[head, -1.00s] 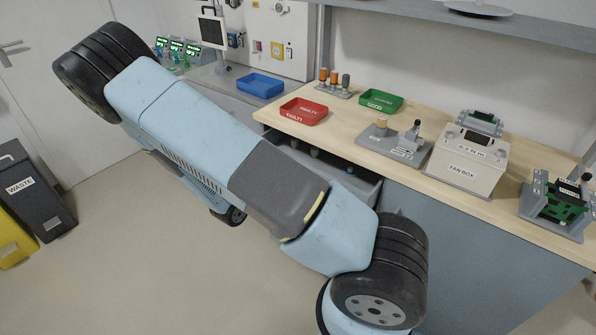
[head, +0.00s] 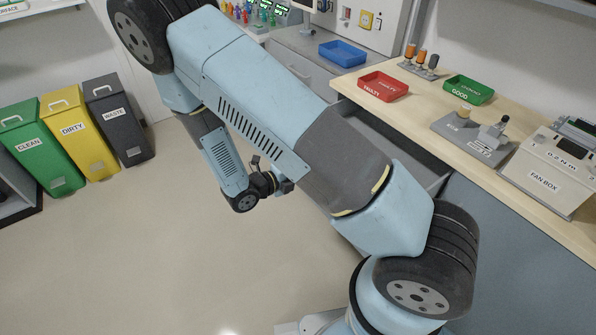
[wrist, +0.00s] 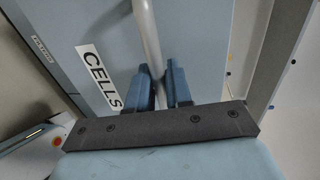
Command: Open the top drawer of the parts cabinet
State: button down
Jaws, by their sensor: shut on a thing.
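The parts cabinet's top drawer (head: 437,183) stands pulled out under the wooden bench in the head view. Its dark inside shows beside my arm, and my upper arm hides much of it. In the wrist view, the drawer front (wrist: 105,25) is grey-blue with a white CELLS label (wrist: 99,75). A pale round bar handle (wrist: 147,40) runs along it. My gripper (wrist: 165,88) has its two blue fingers on either side of this handle, shut on it. In the head view my gripper (head: 284,187) is small and low, left of my upper arm.
A lower front with a small label (wrist: 42,48) shows in the wrist view. The bench holds a red FAULTY tray (head: 383,87), a green GOOD tray (head: 469,89) and the fan box (head: 550,168). Bins (head: 70,135) stand left. The floor (head: 200,265) between is clear.

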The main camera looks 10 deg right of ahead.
jog(key=shift+s+f, duration=0.2)
jog(key=c, duration=1.2)
grip_release()
jog(key=shift+w, duration=0.1)
jog(key=shift+r, duration=0.1)
jog(key=v, duration=1.3)
jog(key=shift+a, duration=0.4)
jog(key=shift+r, duration=0.15)
